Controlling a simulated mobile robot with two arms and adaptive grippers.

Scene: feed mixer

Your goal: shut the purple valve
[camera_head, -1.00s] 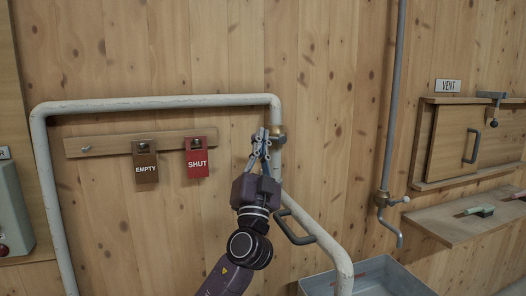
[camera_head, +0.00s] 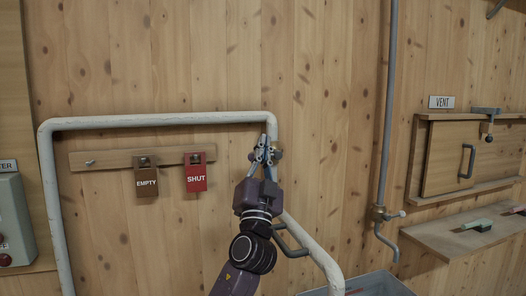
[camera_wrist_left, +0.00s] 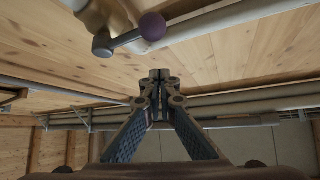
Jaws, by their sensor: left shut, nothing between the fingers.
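The purple valve shows best in the left wrist view, with its round purple knob (camera_wrist_left: 152,26) on a short metal lever at the top of the picture. The knob is apart from my fingers there. My left gripper (camera_head: 265,144) is shut and empty, pointing up in front of the valve. Its closed fingertips also show in the left wrist view (camera_wrist_left: 159,76). My right gripper is not in view.
The white pipe (camera_head: 160,119) bends along the wooden wall. A peg rail holds an EMPTY tag (camera_head: 146,182) and a red SHUT tag (camera_head: 196,178). A grey pipe with a tap (camera_head: 379,213) stands right, above a grey tub (camera_head: 372,285). A VENT hatch (camera_head: 449,158) is farther right.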

